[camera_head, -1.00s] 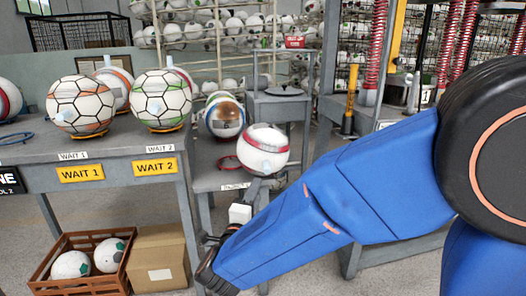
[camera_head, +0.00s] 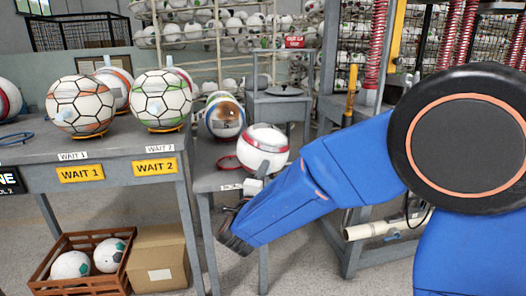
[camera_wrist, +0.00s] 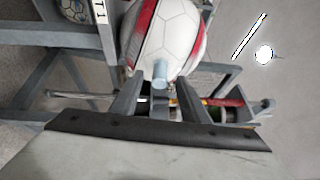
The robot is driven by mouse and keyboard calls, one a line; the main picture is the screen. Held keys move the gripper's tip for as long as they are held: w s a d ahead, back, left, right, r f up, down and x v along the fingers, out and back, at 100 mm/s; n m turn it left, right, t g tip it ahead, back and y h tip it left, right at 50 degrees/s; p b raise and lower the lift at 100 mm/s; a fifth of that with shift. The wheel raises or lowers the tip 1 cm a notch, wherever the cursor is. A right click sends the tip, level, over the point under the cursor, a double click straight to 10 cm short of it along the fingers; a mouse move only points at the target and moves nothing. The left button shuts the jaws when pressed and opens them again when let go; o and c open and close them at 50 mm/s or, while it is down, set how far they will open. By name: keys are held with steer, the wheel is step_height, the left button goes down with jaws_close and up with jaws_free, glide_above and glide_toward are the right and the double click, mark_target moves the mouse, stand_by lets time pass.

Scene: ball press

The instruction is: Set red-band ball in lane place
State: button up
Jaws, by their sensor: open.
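The red-band ball (camera_head: 265,141), white with a dark red band, is at the right side of the small grey side table (camera_head: 205,181). In the wrist view the red-band ball (camera_wrist: 180,32) fills the top middle, with a pale blue stub (camera_wrist: 160,72) pointing toward me. My gripper (camera_head: 263,168) is low in front of the ball. In the wrist view my gripper (camera_wrist: 158,88) is open, its two fingers on either side of the stub. I cannot tell whether the fingers touch the ball. A red ring (camera_head: 228,162) lies left of the ball, partly hidden by it.
The grey bench (camera_head: 110,147) on the left holds several balls on stands, with WAIT 1 (camera_head: 81,174) and WAIT 2 (camera_head: 155,167) signs. A brown-and-blue ball (camera_head: 224,118) is behind the red-band ball. A crate (camera_head: 80,284) and carton (camera_head: 160,258) stand below. A press frame is right.

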mark_target(264, 153)
steer(key=shift+w+d, duration=0.25)
steer(key=shift+w, duration=0.95)
steer(key=shift+r, duration=0.1)
steer(key=c, duration=1.1)
jaws_close()
steer(key=shift+r, duration=0.1)
